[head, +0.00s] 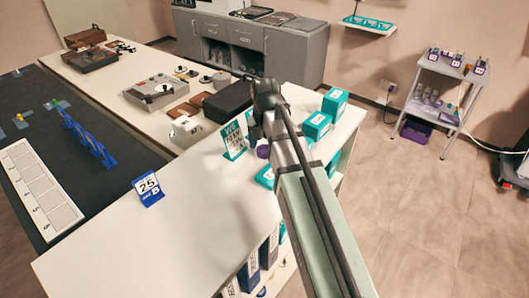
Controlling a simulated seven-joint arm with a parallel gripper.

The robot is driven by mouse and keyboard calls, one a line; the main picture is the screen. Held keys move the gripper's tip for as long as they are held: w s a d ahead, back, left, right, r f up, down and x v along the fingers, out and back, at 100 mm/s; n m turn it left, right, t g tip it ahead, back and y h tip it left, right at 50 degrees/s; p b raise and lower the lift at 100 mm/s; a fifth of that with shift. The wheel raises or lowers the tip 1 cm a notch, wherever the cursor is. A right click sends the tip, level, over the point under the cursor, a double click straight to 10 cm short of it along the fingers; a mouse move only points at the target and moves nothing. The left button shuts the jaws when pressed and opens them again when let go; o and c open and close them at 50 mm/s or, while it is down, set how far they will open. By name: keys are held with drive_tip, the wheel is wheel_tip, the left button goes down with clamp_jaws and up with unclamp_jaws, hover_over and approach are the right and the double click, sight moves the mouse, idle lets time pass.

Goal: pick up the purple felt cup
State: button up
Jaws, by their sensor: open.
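A small purple object (263,152), which looks like the purple felt cup, is on the white table among teal boxes. My arm link covers part of it on the right, so its full shape does not show. My gripper (254,131) is above the table, just beyond and slightly left of the purple object in the picture. It is small and dark here; it is open, with nothing seen between its fingers. I cannot tell its exact height.
A teal sign (233,141) stands just left of the purple object. Teal boxes (317,126) stand to the right of my arm. A black case (228,101) lies behind. A blue number card (148,189) stands left; the white tabletop (195,220) in front is clear.

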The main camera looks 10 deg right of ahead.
drive_tip(key=shift+c, duration=0.3)
drive_tip(key=c, duration=1)
drive_tip(key=shift+c, duration=0.2)
